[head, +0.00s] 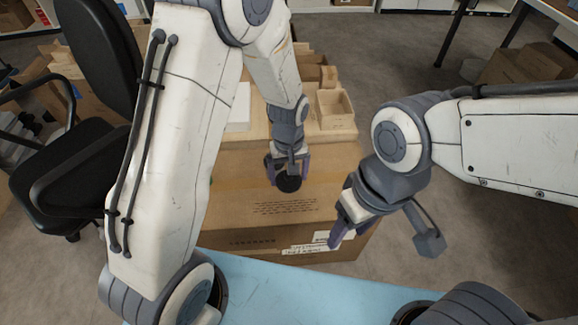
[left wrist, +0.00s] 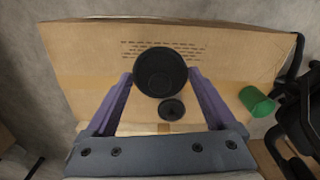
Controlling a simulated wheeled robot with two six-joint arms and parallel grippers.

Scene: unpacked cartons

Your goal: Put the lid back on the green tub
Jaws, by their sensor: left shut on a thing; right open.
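My left gripper (head: 288,172) is shut on a round black lid (head: 289,184), held over the carton. In the left wrist view the lid (left wrist: 160,72) sits between the purple fingertips as a large dark disc with a smaller circle in it. The tub does not show in the head view, where my left arm covers that area. My right gripper (head: 342,222) is open and empty, to the right of the carton's near side.
The big brown carton (head: 250,235) is the work surface. A smaller black disc (left wrist: 172,109) lies on it below the held lid in the left wrist view. An open small box (head: 334,108) and a white box (head: 238,108) stand behind. A black chair (head: 75,180) is at left.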

